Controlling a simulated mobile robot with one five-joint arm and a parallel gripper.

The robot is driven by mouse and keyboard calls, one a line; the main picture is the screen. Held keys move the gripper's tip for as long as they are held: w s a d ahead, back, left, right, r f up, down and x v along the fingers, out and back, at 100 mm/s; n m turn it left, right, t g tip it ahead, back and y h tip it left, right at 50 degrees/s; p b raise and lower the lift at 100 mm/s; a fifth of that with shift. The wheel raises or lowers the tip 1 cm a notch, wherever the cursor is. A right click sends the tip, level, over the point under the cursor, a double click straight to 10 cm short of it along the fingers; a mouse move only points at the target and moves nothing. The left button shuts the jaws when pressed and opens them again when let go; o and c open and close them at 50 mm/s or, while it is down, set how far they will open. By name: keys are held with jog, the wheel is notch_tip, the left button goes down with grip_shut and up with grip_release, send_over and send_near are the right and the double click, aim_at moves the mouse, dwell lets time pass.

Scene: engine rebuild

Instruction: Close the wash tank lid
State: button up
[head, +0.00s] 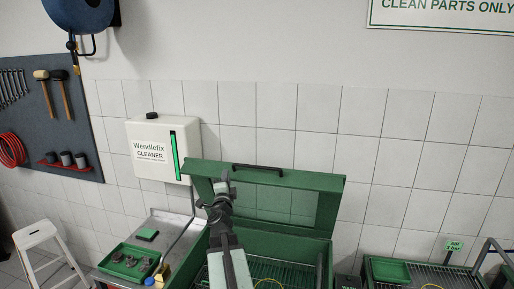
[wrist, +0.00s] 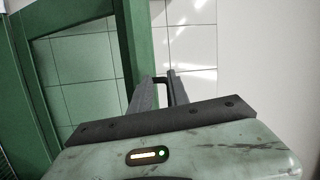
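The green wash tank lid (head: 318,182) stands raised, tilted up against the tiled wall, with a window-like opening through its frame. A black bar handle (head: 257,168) runs along its top edge. The green tank (head: 325,262) below is open and shows a rack inside. My gripper (head: 222,186) is in front of the lid's left part, left of and below the handle in the head view. In the wrist view my gripper (wrist: 160,92) has its fingers apart with nothing held. The lid frame (wrist: 134,50) and part of the handle (wrist: 164,80) show beyond the fingers.
A white Wendlefix cleaner container (head: 158,150) hangs on the wall at left. Below it, a bench holds a green tray (head: 128,262) of parts. A white stool (head: 42,238) stands at far left. Another green-edged rack (head: 425,275) is at right.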

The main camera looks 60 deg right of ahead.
aim_at(258, 171)
jog(key=s+d+r+m+g+h+b, duration=0.1)
jog(key=s+d+r+m+g+h, duration=0.15)
jog(key=s+d+m+g, duration=0.5)
jog(key=d+t, duration=0.1)
jog(key=d, duration=0.1)
jog(key=d+n+p, duration=0.1)
jog(key=d+n+t, duration=0.1)
jog(key=d, duration=0.1)
jog(key=shift+w+d+r+t+h, duration=0.25)
jog(key=shift+w+d+t, duration=0.1)
jog(key=shift+w, duration=0.05)
jog(key=shift+a, duration=0.1)
grip_shut()
dwell(0.7)
